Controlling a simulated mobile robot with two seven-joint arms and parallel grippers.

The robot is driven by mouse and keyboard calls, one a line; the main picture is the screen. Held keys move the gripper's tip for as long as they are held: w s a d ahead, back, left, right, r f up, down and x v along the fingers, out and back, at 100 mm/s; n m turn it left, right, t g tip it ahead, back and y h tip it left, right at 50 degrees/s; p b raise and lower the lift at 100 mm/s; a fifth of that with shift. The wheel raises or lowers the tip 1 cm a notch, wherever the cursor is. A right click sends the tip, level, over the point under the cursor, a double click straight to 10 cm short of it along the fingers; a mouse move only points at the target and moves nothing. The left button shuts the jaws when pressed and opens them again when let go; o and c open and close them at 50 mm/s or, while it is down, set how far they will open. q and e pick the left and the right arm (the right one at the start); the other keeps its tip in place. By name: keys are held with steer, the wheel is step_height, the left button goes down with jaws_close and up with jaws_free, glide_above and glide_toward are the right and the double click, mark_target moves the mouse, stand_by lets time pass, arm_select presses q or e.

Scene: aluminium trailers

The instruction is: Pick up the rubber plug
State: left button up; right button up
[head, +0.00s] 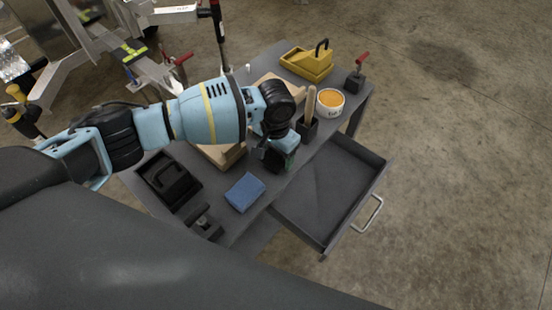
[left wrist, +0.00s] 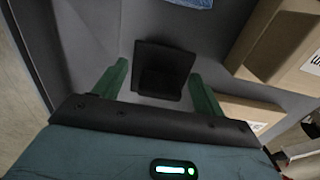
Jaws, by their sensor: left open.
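A black, square-looking piece (left wrist: 165,68) with a raised block on it, which I take for the rubber plug, lies on the grey table top in the left wrist view. My left gripper (left wrist: 157,72) is open, with one green finger on each side of this piece. I cannot tell whether the fingers touch it. In the head view my left gripper (head: 278,160) points down over the table near the open drawer, and its own wrist hides the piece there. My right gripper is not in view.
The table (head: 222,178) holds a blue sponge (head: 245,192), cardboard boxes (left wrist: 285,45), a black tray (head: 168,180), a wooden handle in a dark holder (head: 308,128), an orange-filled tub (head: 330,102) and a yellow caddy (head: 306,64). An open, empty drawer (head: 325,195) juts out.

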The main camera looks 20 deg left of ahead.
arm_select(q)
steer(key=shift+f, duration=0.5)
steer(key=c, duration=0.7)
steer(key=shift+r, duration=0.1)
steer(key=shift+c, duration=0.2)
steer(key=shift+r, duration=0.5)
step_height(320, 180, up, 2)
steer(key=shift+r+p, duration=0.15)
steer(key=shift+p, duration=0.15)
steer(key=s+d, duration=0.2)
steer(key=d, duration=0.5)
steer(key=s+d+r, duration=0.1)
steer(key=s+d, duration=0.2)
steer(key=d, duration=0.5)
steer(key=shift+r, duration=0.25)
steer(key=shift+d, duration=0.1)
